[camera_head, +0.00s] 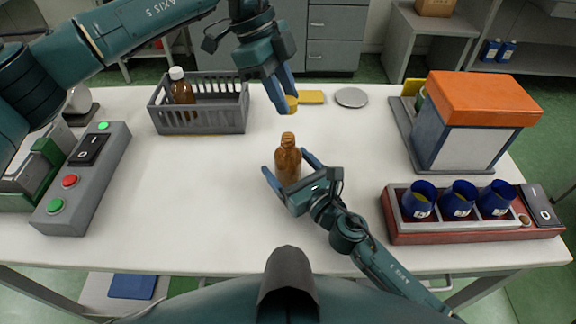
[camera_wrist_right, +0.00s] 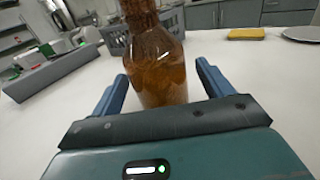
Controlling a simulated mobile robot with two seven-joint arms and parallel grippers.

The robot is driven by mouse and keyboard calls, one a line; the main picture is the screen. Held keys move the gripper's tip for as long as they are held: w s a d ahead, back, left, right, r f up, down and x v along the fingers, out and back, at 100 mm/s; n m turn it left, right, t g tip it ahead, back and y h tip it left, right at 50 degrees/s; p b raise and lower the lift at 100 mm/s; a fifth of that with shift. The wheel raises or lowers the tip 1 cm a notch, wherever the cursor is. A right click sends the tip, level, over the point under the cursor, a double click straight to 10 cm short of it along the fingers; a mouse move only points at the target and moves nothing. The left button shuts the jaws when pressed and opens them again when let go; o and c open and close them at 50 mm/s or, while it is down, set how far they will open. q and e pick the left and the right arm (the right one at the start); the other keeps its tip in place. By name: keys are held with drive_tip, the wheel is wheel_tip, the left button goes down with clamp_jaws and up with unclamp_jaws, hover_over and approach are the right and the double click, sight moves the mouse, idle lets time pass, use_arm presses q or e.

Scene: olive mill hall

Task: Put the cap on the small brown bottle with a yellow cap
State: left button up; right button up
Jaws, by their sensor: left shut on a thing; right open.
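The small brown bottle (camera_head: 288,160) stands upright and uncapped on the white table. It also shows in the right wrist view (camera_wrist_right: 158,65), between the two fingers. My right gripper (camera_head: 288,168) is open around the bottle, with a gap on each side in the right wrist view. My left gripper (camera_head: 288,100) is shut on the yellow cap (camera_head: 291,104), which it holds above and slightly behind the bottle, apart from its neck.
A grey crate (camera_head: 203,125) with a white-capped brown bottle (camera_head: 181,88) stands back left. A yellow sponge-like block (camera_head: 311,97) and grey disc (camera_head: 351,97) lie behind. A switch box (camera_head: 84,180) is left; an orange-topped machine (camera_head: 470,125) and rack of blue cups (camera_head: 458,200) are right.

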drive_tip(key=shift+c, duration=0.3)
drive_tip(key=c, duration=1.4)
use_arm(q)
hover_over(289, 136)
drive_tip(key=a, duration=0.1)
drive_tip(key=shift+w+f, duration=0.1)
drive_tip(key=shift+f, duration=2.35)
drive_tip(key=shift+f, duration=0.1)
drive_tip(key=shift+f, duration=0.8)
drive_tip(key=shift+f, duration=0.6)
